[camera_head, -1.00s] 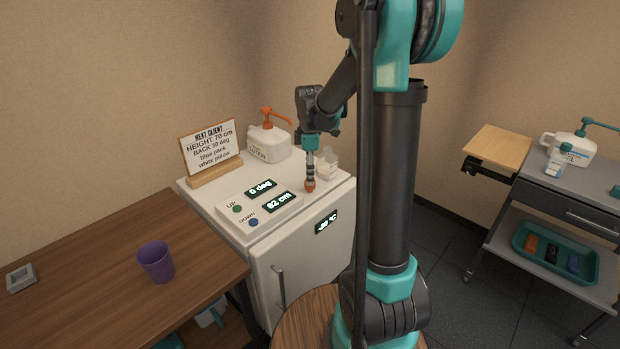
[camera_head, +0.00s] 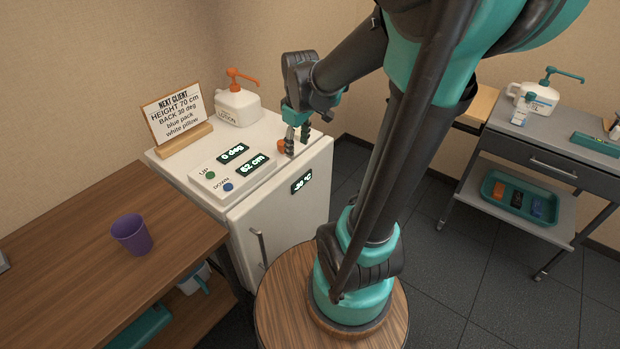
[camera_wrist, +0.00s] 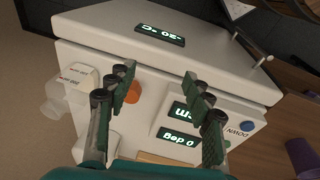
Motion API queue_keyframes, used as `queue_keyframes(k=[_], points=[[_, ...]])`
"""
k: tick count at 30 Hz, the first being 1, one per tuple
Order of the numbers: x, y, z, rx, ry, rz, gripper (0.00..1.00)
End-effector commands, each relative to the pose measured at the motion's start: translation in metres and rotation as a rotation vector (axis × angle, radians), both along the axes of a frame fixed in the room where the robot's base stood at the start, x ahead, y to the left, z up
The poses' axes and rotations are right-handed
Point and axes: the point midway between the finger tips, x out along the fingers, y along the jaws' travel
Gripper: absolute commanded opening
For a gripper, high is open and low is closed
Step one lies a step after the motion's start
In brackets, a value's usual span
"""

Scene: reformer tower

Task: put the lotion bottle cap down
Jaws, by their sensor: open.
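The orange lotion bottle cap (camera_head: 282,146) sits on the white top of the small fridge, near its front right corner. In the wrist view the cap (camera_wrist: 133,92) shows as an orange disc between the spread fingers, closer to the left one. My gripper (camera_head: 297,141) is open just above the fridge top, beside the cap; the wrist view also shows its parted fingers (camera_wrist: 157,80). In the head view the fingers stand to the right of the cap. I cannot tell whether a finger touches it.
The fridge top (camera_head: 262,130) also holds a white lotion bottle with an orange pump (camera_head: 238,105), a sign (camera_head: 175,120) and a display panel (camera_head: 235,170). Small white bottles (camera_wrist: 75,85) stand close to the left finger in the wrist view. A purple cup (camera_head: 131,235) stands on the wooden table.

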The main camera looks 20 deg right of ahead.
Motion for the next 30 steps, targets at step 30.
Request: queue_keyframes(k=[30], points=[[-0.114,-0.016,-0.078,0.188,-0.172,-0.683,0.51]])
